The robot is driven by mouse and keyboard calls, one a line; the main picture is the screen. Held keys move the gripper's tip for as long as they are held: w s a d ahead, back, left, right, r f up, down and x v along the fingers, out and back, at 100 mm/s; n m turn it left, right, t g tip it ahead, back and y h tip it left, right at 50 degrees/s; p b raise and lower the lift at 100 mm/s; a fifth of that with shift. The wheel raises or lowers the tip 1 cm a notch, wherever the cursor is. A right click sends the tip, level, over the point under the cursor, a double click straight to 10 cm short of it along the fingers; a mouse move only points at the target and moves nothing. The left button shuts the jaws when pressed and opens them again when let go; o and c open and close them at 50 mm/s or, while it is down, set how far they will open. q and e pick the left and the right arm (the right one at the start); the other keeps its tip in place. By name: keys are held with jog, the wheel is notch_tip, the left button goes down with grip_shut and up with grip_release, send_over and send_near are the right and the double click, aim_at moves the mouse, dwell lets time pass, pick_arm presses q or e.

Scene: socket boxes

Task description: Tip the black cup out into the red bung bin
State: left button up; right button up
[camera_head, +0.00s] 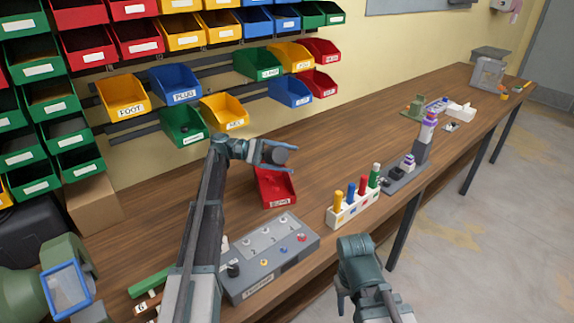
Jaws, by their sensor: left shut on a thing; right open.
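My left gripper (280,154) reaches in over the table and is shut on a small dark cup (280,157). Its round dark end faces my camera, and I cannot tell how far it is tilted or what is inside. A red bin (277,200) with a white label on its front stands on the table just below the cup; the label is too small to read surely. The cup is above the bin's back part, and the bin's inside is partly hidden. My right gripper (345,290) is open and empty in front of the table's near edge.
A grey panel box (268,262) with knobs lies in front of the bin. A white rack (352,208) with coloured pegs stands to the right, a grey stand (407,177) beyond it. Labelled wall bins, including a yellow one (223,112), hang behind. The table right of the bin is mostly clear.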

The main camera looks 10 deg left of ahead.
pick_arm(q)
jog(key=shift+w+a+r+n+h+b, duration=0.25)
jog(key=shift+w+n+h+b, duration=0.15)
jog(key=shift+n, duration=0.25)
jog(key=shift+w+a+r+n+h+b, duration=0.2)
jog(key=shift+w+n+h+b, duration=0.1)
jog(key=shift+n+h+b, duration=0.25)
dwell(0.4)
notch_tip(320, 180, up, 5)
jog(key=p, duration=0.5)
jog(key=shift+r, duration=0.15)
jog(key=m+y+p, duration=0.1)
jog(key=p, duration=0.1)
jog(key=r+m+y+p, duration=0.1)
jog(key=p, duration=0.1)
jog(key=m+y+p, duration=0.1)
jog(key=m+p, duration=0.1)
jog(key=p, duration=0.1)
jog(key=shift+d+r, duration=0.1)
jog(key=shift+r, duration=0.2)
jog(key=shift+m+t+y+p, duration=0.35)
jog(key=shift+m+p, duration=0.15)
jog(key=shift+p, duration=0.15)
jog(key=shift+f, duration=0.15)
